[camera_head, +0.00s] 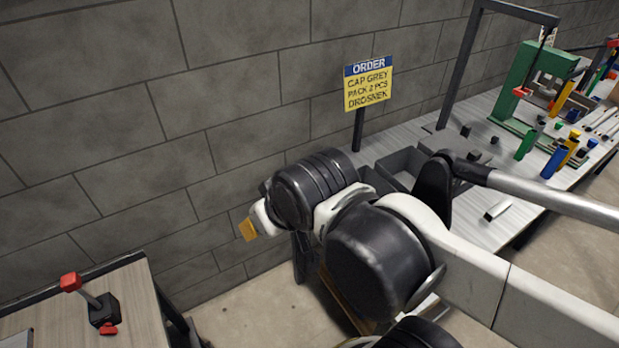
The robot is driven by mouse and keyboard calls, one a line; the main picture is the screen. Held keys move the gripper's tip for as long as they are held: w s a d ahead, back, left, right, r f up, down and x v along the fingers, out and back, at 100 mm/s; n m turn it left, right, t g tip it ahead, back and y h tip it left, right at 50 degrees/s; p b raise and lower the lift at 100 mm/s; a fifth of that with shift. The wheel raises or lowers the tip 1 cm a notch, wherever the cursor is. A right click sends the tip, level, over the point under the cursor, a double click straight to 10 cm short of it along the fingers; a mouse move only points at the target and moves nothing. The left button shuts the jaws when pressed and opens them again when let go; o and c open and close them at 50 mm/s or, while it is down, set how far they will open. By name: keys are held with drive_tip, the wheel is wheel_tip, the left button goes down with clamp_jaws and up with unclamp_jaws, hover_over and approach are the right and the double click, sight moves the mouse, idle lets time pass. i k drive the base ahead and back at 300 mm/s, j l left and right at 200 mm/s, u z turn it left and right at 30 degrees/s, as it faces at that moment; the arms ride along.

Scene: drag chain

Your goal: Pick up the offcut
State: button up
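I cannot pick out the offcut for certain. A small pale block with a dark end (497,210) lies alone on the near part of the workbench (465,225) and may be it. My own thick white and black arm links fill the middle and lower right of the view and cover part of the bench. My gripper's fingers cannot be made out among them. A small yellow-orange piece (248,229) shows at the left end of the arm; I cannot tell what it is.
Grey bins (402,165) stand on the bench by the ORDER sign (368,88). Behind are a black frame (459,68), a green press (527,82) and several coloured cylinders (553,160). A second table (45,310) with a red-handled clamp (101,312) is lower left. A block wall closes the back.

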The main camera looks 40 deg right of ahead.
sight(494, 213)
drive_tip(key=z, duration=2.6)
